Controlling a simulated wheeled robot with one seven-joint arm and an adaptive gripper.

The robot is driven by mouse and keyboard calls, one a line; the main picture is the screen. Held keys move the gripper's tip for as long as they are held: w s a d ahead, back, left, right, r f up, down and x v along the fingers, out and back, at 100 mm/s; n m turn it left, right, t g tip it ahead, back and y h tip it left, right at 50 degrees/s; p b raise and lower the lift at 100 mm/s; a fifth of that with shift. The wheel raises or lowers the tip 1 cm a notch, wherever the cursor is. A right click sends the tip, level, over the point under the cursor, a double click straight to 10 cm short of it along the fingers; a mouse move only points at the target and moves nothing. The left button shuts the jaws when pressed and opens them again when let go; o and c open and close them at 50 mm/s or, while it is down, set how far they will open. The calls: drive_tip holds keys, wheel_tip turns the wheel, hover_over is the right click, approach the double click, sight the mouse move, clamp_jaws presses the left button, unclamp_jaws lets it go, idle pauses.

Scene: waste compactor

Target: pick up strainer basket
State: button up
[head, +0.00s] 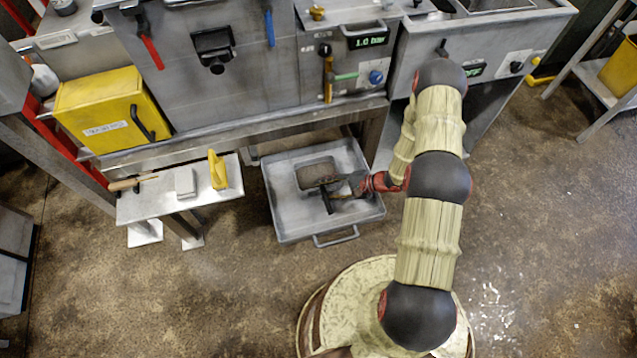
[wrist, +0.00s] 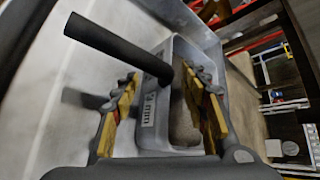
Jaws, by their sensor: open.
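The strainer basket (head: 316,166) is a small grey rectangular basket with a brownish inside and a dark bar handle (head: 327,200). It sits in the grey metal tray (head: 285,218) on the floor. In the wrist view the basket (wrist: 185,132) is just beyond my fingers, and its black handle (wrist: 105,43) sticks up toward the upper left. My gripper (head: 338,189) is over the tray at the basket's near side. In the wrist view my gripper (wrist: 161,74) is open, with its yellow-padded fingers apart near the handle's base. Whether they touch it I cannot tell.
A low bench (head: 147,206) left of the tray holds a yellow object (head: 218,170), a pale block (head: 185,182) and a wooden-handled tool (head: 127,184). The grey machine (head: 220,110) stands behind. The tray has a front handle (head: 337,239). The floor in front is clear.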

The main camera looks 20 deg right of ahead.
drive_tip(key=shift+c, duration=0.3)
clamp_jaws()
drive_tip(key=shift+s, duration=0.1)
idle(0.8)
